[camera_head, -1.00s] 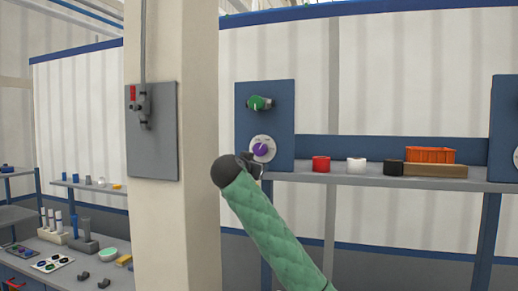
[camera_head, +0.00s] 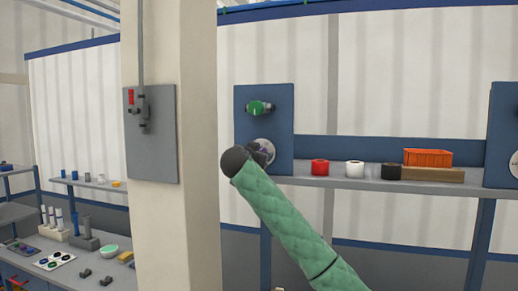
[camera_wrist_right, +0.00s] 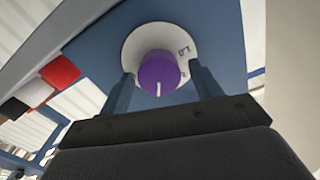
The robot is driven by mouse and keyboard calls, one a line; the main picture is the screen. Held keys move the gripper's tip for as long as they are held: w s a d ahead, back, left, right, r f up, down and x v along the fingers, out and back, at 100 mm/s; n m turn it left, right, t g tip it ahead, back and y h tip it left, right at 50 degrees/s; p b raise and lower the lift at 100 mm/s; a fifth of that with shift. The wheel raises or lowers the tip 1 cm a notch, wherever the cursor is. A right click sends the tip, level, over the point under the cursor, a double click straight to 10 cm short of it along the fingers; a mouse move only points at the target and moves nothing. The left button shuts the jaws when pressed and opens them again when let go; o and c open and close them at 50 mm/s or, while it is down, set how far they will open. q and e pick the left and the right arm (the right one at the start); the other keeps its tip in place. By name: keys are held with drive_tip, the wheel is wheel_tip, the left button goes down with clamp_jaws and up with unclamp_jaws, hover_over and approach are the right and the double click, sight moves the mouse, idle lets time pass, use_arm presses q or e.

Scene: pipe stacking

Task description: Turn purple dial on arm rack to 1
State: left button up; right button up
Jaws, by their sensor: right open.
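The purple dial (camera_wrist_right: 158,70) sits on a round white plate (camera_wrist_right: 136,42) on the blue rack panel (camera_wrist_right: 215,25). Its white pointer line faces the bottom of the right wrist view. A mark on the plate shows at its upper right, but I cannot read it surely. My right gripper (camera_wrist_right: 162,74) is open, with one finger to each side of the dial; I cannot tell whether they touch it. In the head view my right gripper (camera_head: 260,152) covers most of the dial, and the white plate (camera_head: 265,143) shows behind it. My left gripper is not in view.
A green valve knob (camera_head: 258,107) is above the dial on the same panel. On the shelf to the right are a red roll (camera_head: 320,167), a white roll (camera_head: 355,168), a black roll (camera_head: 391,171) and an orange crate (camera_head: 428,157). A pillar (camera_head: 198,200) stands on the left.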

drive_tip(key=shift+w, duration=0.3)
drive_tip(key=shift+d, duration=0.1)
